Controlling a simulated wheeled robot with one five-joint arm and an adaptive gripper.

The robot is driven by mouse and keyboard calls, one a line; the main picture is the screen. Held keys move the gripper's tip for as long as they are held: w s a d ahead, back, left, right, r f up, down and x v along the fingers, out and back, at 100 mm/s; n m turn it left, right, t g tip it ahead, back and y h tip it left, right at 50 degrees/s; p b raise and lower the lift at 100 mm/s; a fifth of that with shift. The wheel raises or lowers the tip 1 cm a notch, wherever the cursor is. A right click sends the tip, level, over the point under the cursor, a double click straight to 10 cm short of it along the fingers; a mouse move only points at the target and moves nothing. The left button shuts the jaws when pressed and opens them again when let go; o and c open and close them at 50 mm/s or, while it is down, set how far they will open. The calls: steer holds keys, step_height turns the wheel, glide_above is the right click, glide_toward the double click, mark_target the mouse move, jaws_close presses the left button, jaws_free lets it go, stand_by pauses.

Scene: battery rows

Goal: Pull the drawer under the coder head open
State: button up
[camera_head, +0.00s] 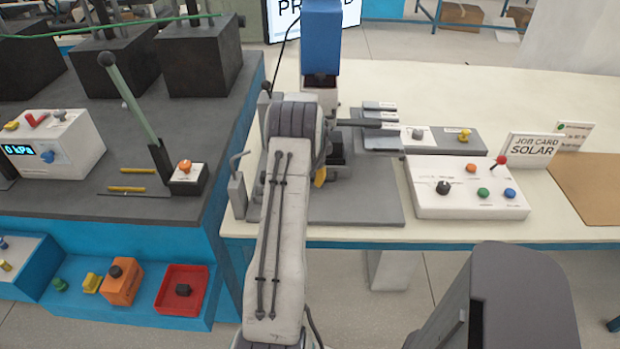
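A tall blue block (321,42) with a dark lower end stands at the top centre and looks like the coder head. Below it is a grey base plate (375,208) on the cream bench. My arm rises from the bottom centre and covers the space in front of the blue block. I cannot make out a drawer or its handle, or whether it is open.
A white control box (465,187) with knobs and a red-tipped lever stands right of the base plate. Behind it is a "JOB CARD SOLAR" sign (530,150). A dark bench with a long lever (130,100) is at left, above a red tray (183,305).

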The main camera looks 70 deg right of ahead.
jaws_close()
steer(key=shift+a+f, duration=0.15)
